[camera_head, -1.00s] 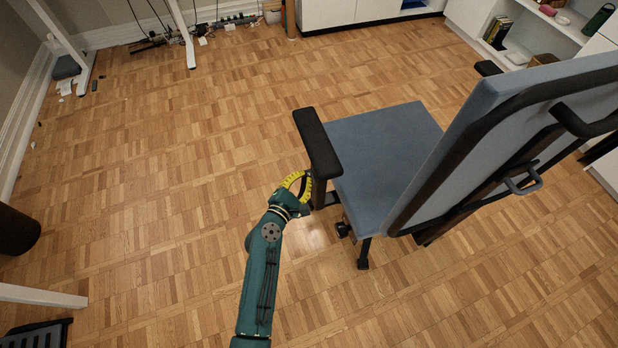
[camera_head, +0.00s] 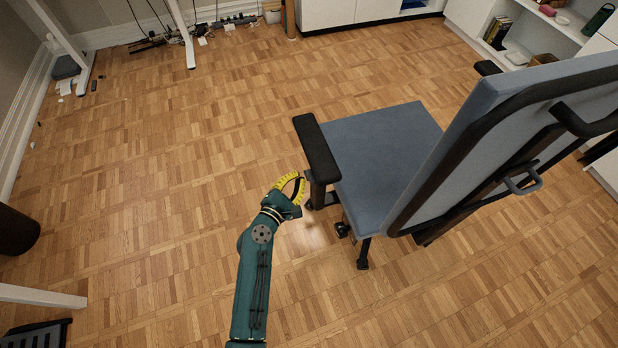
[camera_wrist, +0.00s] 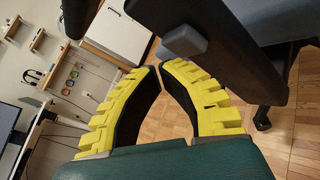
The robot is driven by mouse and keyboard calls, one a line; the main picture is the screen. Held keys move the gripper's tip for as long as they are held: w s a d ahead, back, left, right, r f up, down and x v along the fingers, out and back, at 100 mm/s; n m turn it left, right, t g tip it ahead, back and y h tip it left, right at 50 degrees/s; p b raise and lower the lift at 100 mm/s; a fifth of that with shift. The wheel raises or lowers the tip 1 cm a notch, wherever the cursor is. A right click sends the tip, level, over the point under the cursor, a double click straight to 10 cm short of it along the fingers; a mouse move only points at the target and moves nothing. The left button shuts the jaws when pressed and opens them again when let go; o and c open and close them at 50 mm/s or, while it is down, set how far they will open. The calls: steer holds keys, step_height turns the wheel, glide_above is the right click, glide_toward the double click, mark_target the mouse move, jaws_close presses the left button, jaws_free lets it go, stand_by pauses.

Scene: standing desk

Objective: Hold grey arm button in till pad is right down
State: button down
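The office chair has a blue-grey seat (camera_head: 385,150) and a black arm pad (camera_head: 317,148) on its near left side. The pad sits on a short black post (camera_head: 318,192). In the wrist view a grey button (camera_wrist: 185,41) sticks out from the black arm support (camera_wrist: 225,50). My gripper (camera_head: 298,177) has yellow ridged fingers and stands left of the post, apart from it. In the wrist view its fingertips (camera_wrist: 158,66) meet or nearly meet, with nothing between them. The button lies beyond the tips, with a visible gap.
The chair's backrest (camera_head: 515,130) leans over the right side. A white shelf unit (camera_head: 560,25) stands at the back right. White desk legs (camera_head: 180,32) and cables lie at the back left. The wooden floor (camera_head: 150,210) left of the chair is mostly clear.

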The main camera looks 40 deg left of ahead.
steer(key=s+a, duration=0.2)
steer(key=s, duration=0.2)
steer(key=shift+s+a+b, duration=0.1)
steer(key=shift+a+b, duration=0.25)
steer(key=shift+a, duration=0.05)
stand_by(0.4)
